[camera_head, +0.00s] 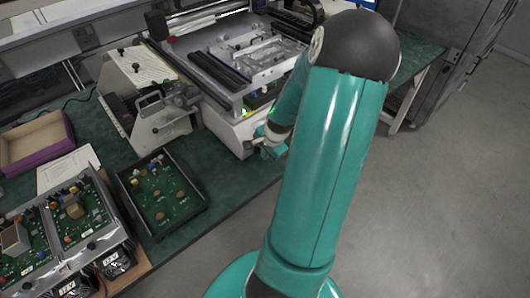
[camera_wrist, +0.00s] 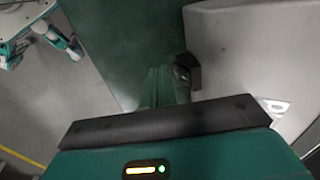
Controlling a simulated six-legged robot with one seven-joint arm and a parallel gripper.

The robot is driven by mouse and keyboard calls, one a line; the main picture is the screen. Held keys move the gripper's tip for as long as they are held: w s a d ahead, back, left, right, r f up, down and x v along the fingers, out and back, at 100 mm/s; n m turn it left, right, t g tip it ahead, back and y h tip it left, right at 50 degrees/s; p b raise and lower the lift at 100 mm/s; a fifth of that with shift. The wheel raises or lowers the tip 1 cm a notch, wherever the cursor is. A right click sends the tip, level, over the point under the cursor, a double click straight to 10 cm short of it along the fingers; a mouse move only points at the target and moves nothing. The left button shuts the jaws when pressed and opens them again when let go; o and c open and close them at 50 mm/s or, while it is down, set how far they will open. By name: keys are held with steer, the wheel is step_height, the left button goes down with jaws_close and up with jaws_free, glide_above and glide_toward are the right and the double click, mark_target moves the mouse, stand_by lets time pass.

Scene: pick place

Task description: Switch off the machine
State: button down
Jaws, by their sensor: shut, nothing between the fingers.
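The machine (camera_head: 222,128) is a large white and grey unit at the top middle of the head view, on the green bench. A small green glow shows near its front corner. My gripper (camera_head: 259,141) is at that front corner, partly hidden behind my arm. In the wrist view my gripper (camera_wrist: 168,78) is shut and empty, with its teal fingers pointing at the machine's pale side (camera_wrist: 255,50). A small dark block (camera_wrist: 187,71) sits at the fingertips by the pale side's edge. It may be a switch; I cannot tell, nor whether the fingers touch it.
On the green bench (camera_head: 222,185) stand a black tray with a circuit board (camera_head: 160,195), metal housings with boards (camera_head: 60,235) and a purple-edged box (camera_head: 35,142). A grey cabinet (camera_head: 450,60) stands at top right. The floor (camera_head: 440,200) at right is clear.

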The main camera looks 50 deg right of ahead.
steer(key=shift+w, duration=0.2)
steer(key=shift+w+f, duration=0.2)
steer(key=shift+w, duration=0.1)
steer(key=shift+d, duration=0.1)
stand_by(0.3)
steer(key=shift+r, duration=0.8)
